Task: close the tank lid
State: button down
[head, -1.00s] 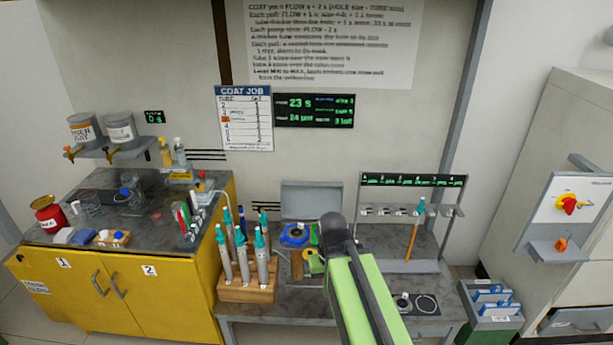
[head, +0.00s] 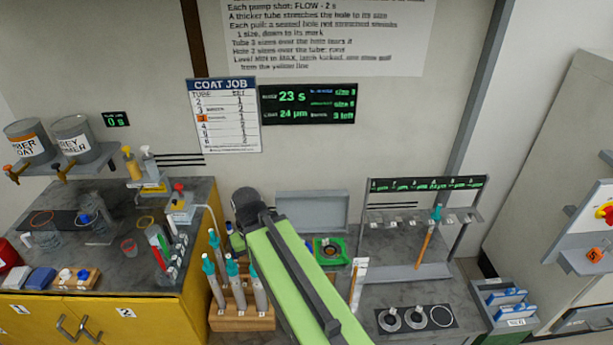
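A flat grey panel (head: 312,210) stands upright at the back of the middle bench, apparently the raised tank lid. Whatever lies below its left part is hidden behind my green arm. A bright green square piece with a dark round centre (head: 329,249) sits just in front of the panel's right end. My arm reaches from the bottom middle up and left, and its dark rounded end is left of the panel. My gripper's fingers do not show, so I cannot tell what they touch.
A wooden rack (head: 240,318) of teal-topped tools stands left of my arm. A stand (head: 425,183) with one hanging orange-shafted tool is to the right. A dark mat (head: 416,318) with round rings lies at front right. Yellow cabinets (head: 95,325) fill the left.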

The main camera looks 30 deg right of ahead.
aim_at(326, 209)
jog(key=z, duration=0.3)
jog(key=i, duration=0.85)
jog(key=z, duration=0.55)
